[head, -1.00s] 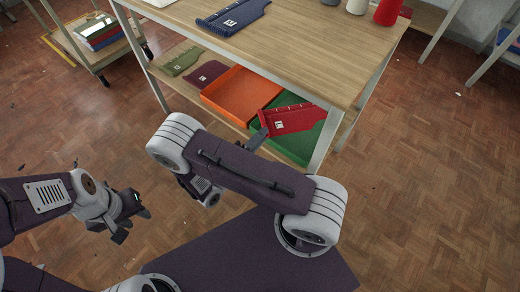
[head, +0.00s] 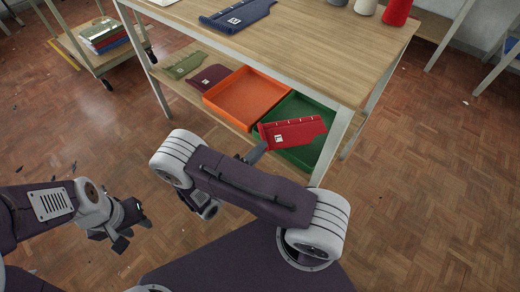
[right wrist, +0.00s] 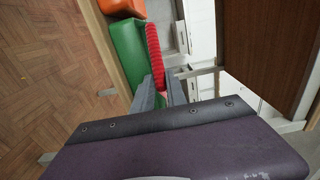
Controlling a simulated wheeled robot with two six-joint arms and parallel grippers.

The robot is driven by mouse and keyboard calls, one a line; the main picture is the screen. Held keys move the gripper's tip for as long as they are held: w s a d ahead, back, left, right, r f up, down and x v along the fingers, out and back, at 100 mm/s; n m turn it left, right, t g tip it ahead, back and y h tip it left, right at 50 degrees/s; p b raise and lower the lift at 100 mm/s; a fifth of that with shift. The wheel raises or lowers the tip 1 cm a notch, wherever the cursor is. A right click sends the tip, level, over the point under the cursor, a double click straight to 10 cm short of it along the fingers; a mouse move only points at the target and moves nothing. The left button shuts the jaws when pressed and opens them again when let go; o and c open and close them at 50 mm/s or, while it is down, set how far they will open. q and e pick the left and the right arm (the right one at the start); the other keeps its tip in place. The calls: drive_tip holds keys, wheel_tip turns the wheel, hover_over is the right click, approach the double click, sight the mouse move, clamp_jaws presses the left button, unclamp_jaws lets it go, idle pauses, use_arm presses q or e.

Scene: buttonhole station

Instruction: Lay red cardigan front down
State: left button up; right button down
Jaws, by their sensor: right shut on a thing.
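The red cardigan front (head: 293,132) is a flat red panel with a row of light marks along its upper edge and a small white label. My right gripper (head: 257,152) is shut on its left end and holds it in the air in front of the lower shelf, over the green tray in the head view. In the right wrist view the red cardigan front (right wrist: 155,55) shows edge-on as a ribbed strip between the fingers of my right gripper (right wrist: 164,82). My left gripper (head: 128,232) hangs empty over the floor at the left, its fingers apart.
The lower shelf holds an orange tray (head: 243,97), a green tray (head: 318,160), an olive panel (head: 186,66) and a maroon panel (head: 211,78). The wooden tabletop (head: 300,40) above carries a navy panel (head: 238,15) and several cones. A table leg (head: 333,145) stands close by the red panel.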

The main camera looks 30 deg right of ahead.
drive_tip(key=shift+f, duration=0.25)
drive_tip(key=c, duration=1.3)
unclamp_jaws()
drive_tip(key=shift+c, duration=0.2)
